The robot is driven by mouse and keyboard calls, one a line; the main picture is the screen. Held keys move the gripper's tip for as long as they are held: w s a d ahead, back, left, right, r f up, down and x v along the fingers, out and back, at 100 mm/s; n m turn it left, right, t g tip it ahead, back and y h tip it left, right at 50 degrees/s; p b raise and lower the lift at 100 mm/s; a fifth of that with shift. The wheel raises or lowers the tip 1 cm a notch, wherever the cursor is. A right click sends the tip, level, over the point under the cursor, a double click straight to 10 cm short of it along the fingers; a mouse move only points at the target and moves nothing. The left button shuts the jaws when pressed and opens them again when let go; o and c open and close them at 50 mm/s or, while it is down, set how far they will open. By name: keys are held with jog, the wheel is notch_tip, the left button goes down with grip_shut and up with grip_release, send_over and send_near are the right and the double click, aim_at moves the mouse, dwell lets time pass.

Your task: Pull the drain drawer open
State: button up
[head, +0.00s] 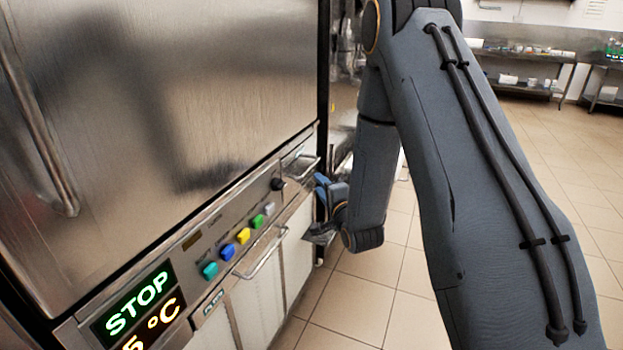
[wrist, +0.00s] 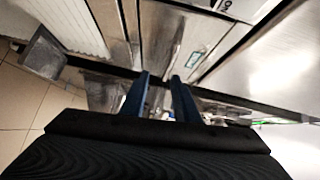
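The drain drawer appears to be the small steel front (head: 297,157) at the far right end of the control panel, with a thin bar handle (head: 304,172) across it. It looks closed and flush. My gripper (head: 321,183) is just right of and slightly below that handle, its blue fingers turned toward the machine. In the wrist view the two fingers of my gripper (wrist: 160,76) stand apart with a gap between them, and nothing clearly held. Steel panels lie beyond the fingertips. The handle is not clear there, so I cannot tell whether the fingers touch it.
The freezer door (head: 160,90) stands left, above buttons and a lit display (head: 135,310) reading STOP. A longer bar handle (head: 262,255) crosses the white lower panels. A grey tray (wrist: 42,54) juts out in the wrist view. The tiled floor (head: 370,300) is clear at right.

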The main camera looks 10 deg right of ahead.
jog(key=w+a+m+t, duration=0.1)
jog(key=w+m+t, duration=0.1)
jog(key=w, duration=0.5)
jog(key=shift+w+r+y, duration=0.3)
jog(key=shift+r, duration=0.15)
jog(key=shift+c, duration=0.4)
grip_shut()
